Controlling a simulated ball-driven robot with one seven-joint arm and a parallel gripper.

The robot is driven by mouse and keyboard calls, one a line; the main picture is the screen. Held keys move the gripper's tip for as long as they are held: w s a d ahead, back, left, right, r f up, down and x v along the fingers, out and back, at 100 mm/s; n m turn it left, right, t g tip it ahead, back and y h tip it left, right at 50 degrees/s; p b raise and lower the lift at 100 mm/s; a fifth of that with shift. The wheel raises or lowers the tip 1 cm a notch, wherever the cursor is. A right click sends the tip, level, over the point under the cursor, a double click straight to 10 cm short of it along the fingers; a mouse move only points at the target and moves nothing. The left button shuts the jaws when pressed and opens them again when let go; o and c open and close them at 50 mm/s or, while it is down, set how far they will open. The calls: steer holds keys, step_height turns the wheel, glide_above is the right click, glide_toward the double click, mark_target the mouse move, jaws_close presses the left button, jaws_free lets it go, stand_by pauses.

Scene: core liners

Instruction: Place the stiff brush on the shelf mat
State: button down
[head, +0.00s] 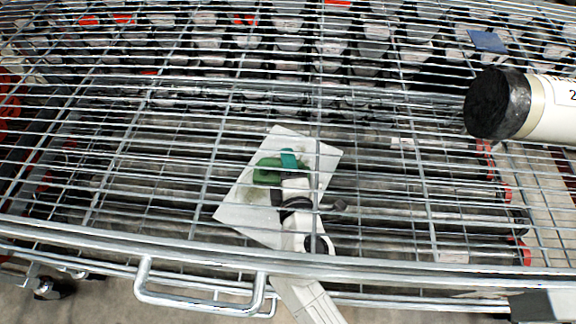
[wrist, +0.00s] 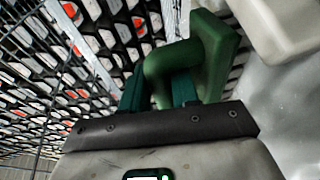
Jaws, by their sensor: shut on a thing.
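The stiff brush is green, with a thick curved handle and a flat block, in the wrist view (wrist: 216,45). In the head view the brush (head: 267,172) appears over the far left part of a pale grey mat (head: 243,214) on the wire shelf. My gripper, with teal fingers (head: 289,159), is shut on the brush; the fingers also show at the handle in the wrist view (wrist: 160,92). My arm covers the middle of the mat. I cannot tell whether the brush touches the mat. Bristles are not clearly visible.
The wire shelf (head: 420,190) has open gaps and a front rail with a handle (head: 200,307). A white core liner with a black end (head: 500,103) lies at the right. A small blue square (head: 488,41) is at the back right. The shelf's left side looks clear.

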steer(key=shift+r, duration=0.1)
steer(key=c, duration=0.8)
jaws_free()
steer(key=shift+c, duration=0.2)
steer(key=shift+s, duration=0.1)
steer(key=p+v, duration=0.1)
steer(key=v, duration=1.1)
